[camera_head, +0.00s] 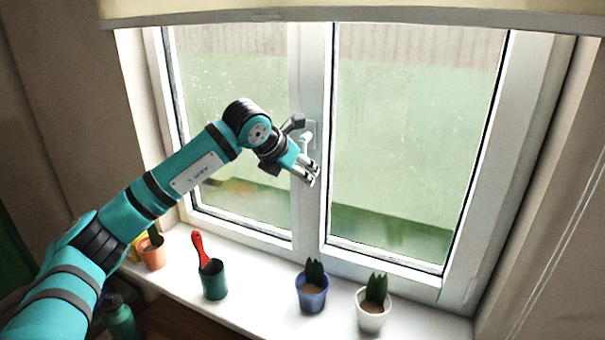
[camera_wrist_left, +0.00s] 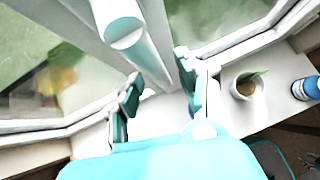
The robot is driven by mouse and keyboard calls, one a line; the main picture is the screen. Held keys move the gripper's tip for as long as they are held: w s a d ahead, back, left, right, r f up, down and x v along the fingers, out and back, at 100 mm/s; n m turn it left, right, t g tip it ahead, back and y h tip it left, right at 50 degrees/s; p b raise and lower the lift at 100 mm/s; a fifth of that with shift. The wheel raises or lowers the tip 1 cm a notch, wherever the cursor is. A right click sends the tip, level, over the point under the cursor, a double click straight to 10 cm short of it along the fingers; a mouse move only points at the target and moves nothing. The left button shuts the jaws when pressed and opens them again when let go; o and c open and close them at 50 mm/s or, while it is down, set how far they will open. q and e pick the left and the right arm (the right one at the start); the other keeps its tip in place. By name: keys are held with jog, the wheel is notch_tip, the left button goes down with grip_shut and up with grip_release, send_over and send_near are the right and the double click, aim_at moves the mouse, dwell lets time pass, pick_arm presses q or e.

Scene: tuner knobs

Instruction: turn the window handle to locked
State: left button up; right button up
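The window handle (camera_head: 306,141) is white and sits on the middle upright of the white window frame. It is partly hidden by my left wrist, so its exact angle is hard to tell. My left gripper (camera_head: 311,173) is just below and in front of it. In the left wrist view a white rounded bar, seemingly the handle (camera_wrist_left: 122,28), shows at the top, just beyond the fingertips. The fingers of my left gripper (camera_wrist_left: 157,92) stand apart with a gap between them, and nothing is visibly clamped. My right gripper is in neither view.
On the white sill (camera_head: 260,285) stand a terracotta pot (camera_head: 152,257), a green cup (camera_head: 213,282) holding a red-handled tool (camera_head: 199,248), a blue plant pot (camera_head: 312,294) and a white plant pot (camera_head: 371,317). A blind (camera_head: 350,14) hangs above.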

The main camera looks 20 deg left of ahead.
pick_arm(q)
jog(key=v, duration=1)
jog(key=shift+s+r, duration=0.2)
jog(key=shift+s, duration=0.05)
jog(key=shift+a, duration=0.1)
